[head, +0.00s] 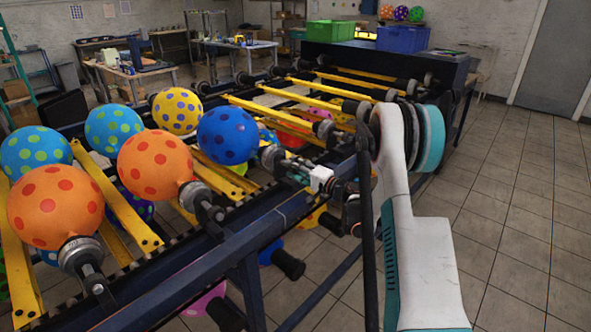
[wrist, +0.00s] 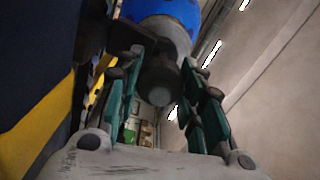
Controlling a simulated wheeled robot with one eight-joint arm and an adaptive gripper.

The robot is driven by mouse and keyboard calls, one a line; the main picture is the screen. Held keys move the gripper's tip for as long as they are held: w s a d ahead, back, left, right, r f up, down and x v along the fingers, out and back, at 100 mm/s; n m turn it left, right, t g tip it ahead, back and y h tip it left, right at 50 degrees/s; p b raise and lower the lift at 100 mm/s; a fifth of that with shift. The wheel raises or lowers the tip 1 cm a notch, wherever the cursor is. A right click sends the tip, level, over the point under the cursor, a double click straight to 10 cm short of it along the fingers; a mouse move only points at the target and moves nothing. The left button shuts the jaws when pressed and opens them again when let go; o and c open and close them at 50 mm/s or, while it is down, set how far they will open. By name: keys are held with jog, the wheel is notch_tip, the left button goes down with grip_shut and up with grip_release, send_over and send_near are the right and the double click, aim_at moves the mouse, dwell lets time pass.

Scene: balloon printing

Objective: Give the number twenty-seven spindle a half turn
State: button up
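A blue balloon with dark dots (head: 227,136) sits on the near side of the rack; it also shows at the top of the wrist view (wrist: 170,12). Its dark spindle, with a rounded end (wrist: 158,84), points toward my gripper. No number is readable on it, so I cannot tell whether it is number twenty-seven. My gripper (wrist: 160,76) has its teal fingers apart, one on each side of the spindle end. I see no firm contact. In the head view my gripper (head: 286,164) is small and partly hidden among rack parts.
Orange balloons (head: 155,165) and other dotted balloons sit along the rack to the left. Yellow bars (head: 262,108) cross the rack, and a dark blue rail (head: 190,262) runs along its near side. Several other spindles stick out nearby. Tiled floor (head: 520,220) at right is clear.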

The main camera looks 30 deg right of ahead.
jog(key=o, duration=0.4)
jog(key=v, duration=1.2)
